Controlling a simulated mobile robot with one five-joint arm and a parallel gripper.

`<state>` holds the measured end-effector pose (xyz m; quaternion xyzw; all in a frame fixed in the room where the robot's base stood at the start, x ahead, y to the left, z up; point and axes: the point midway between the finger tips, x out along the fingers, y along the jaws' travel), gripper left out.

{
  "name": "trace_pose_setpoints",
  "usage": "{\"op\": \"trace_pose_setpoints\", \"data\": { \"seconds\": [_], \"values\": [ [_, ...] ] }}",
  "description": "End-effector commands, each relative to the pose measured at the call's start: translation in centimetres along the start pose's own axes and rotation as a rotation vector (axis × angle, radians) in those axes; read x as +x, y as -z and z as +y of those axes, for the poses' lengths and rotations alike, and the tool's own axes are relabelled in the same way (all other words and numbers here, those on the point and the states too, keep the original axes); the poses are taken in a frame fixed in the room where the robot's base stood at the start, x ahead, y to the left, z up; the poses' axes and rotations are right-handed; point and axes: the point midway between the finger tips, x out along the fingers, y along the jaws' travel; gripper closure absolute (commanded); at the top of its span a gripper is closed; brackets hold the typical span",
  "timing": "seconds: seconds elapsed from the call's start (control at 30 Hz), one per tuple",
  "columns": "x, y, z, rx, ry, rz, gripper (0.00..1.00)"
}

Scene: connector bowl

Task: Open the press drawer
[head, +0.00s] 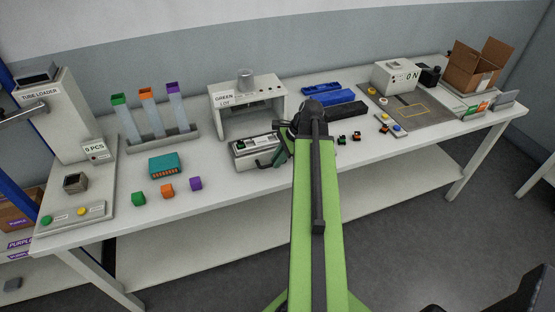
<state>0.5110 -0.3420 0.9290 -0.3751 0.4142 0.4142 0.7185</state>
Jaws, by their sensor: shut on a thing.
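A dark handle (264,164) is on the drawer's front. My gripper (277,160) is at the right end of this handle and shut on it. My arm and wrist hide the drawer's right end, and the fingertips are small and partly hidden.
Three tubes stand in a rack (163,141) behind. Small black-and-orange parts and blue bins (322,88) are right of my arm.

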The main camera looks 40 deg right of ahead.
Motion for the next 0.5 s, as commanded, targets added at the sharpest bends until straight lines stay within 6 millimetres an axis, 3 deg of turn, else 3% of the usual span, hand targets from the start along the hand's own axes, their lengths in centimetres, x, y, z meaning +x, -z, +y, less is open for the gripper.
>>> {"op": "trace_pose_setpoints", "data": {
  "seconds": [0.03, 0.07, 0.2, 0.5],
  "values": [
    [-0.02, 0.19, 0.01, 0.001, 0.0, 0.006, 1.0],
    [-0.02, 0.18, 0.01, 0.001, 0.0, 0.005, 0.85],
    [0.02, 0.09, 0.01, 0.0, -0.001, 0.004, 0.67],
    [-0.04, -0.06, 0.0, -0.002, -0.002, 0.001, 0.66]
  ]
}}
